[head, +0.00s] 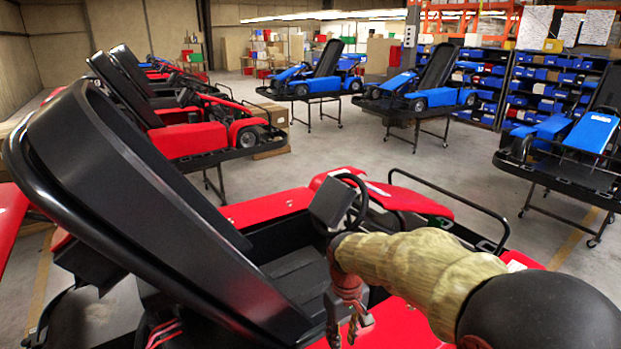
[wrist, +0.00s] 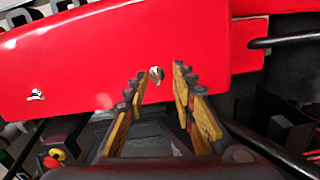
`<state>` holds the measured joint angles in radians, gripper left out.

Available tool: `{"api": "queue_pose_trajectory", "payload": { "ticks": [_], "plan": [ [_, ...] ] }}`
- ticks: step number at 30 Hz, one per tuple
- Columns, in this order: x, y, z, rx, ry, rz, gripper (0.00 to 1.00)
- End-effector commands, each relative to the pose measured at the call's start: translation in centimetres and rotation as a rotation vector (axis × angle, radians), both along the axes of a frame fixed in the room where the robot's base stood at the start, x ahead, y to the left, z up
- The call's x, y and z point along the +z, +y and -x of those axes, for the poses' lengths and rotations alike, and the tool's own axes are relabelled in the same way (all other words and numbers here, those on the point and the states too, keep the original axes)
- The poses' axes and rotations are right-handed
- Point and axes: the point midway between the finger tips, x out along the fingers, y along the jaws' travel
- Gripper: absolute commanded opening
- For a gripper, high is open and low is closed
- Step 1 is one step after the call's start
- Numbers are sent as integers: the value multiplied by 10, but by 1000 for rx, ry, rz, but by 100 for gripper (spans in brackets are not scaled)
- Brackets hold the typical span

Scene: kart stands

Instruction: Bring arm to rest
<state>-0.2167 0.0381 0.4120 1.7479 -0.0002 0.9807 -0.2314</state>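My arm reaches in from the lower right of the head view, over the nearest red kart (head: 265,208). My gripper (head: 344,328) hangs downward from the arm's end, in front of the kart's steering wheel (head: 358,205). In the wrist view my gripper (wrist: 158,82) has its two yellow-sided fingers apart, with nothing held between them. A red kart panel (wrist: 90,60) lies beyond the fingertips. A small pale mark or object (wrist: 156,74) shows against it between the tips; I cannot tell which. Whether the fingers touch the kart cannot be told.
The near kart's tall black seat (head: 150,200) fills the left foreground. A black side rail (head: 455,195) curves beyond my arm. Another red kart (head: 190,135) stands behind left, and blue karts (head: 435,90) (head: 585,135) stand on stands behind. Grey floor (head: 370,150) is open between them.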

Motion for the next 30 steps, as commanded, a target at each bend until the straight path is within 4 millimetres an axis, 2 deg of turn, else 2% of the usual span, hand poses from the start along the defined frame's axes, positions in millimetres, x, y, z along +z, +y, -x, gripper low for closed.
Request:
{"api": "queue_pose_trajectory", "payload": {
  "ticks": [2, 10, 14, 21, 25, 30],
  "plan": [
    [5, -8, 20, -48, -21, -4, 26],
    [4, -42, 91, -211, -120, -27, 26],
    [-5, -60, 130, -288, -197, -47, 26],
    [-36, -88, 193, -385, -361, -85, 26],
    [-46, -98, 211, -413, -449, -101, 26],
    [-44, -104, 215, -434, -521, -111, 26]
  ]
}}
